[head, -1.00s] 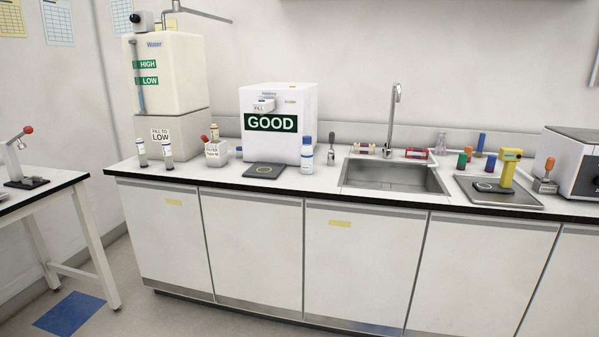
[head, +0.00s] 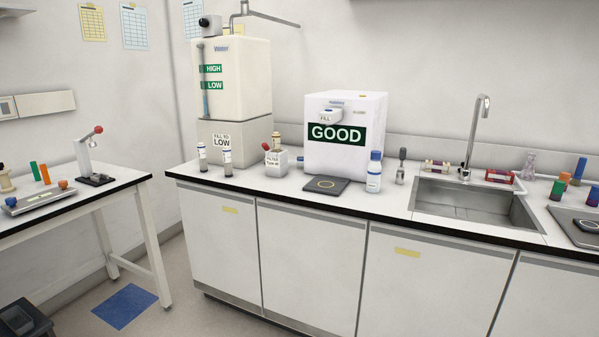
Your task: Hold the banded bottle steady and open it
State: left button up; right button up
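A white bottle with a blue cap and a blue mark on its body (head: 374,174) stands upright on the counter, just right of the dark square pad. Two small bottles with pale tops and dark lower parts, the left one (head: 202,157) and the right one (head: 227,161), stand upright in front of the water tank. I cannot tell for certain which is the banded bottle. Neither of my grippers shows in the head view.
A dark pad (head: 326,186) lies before the white GOOD machine (head: 347,160). A white box (head: 275,170) holds tools. The sink (head: 477,207) is at right. A side table (head: 125,183) stands at left, with open floor between. A blue mat (head: 125,307) lies on the floor.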

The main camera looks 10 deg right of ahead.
aim_at(374, 170)
jog(key=u, duration=0.35)
jog(key=i, duration=0.85)
jog(key=z, duration=0.1)
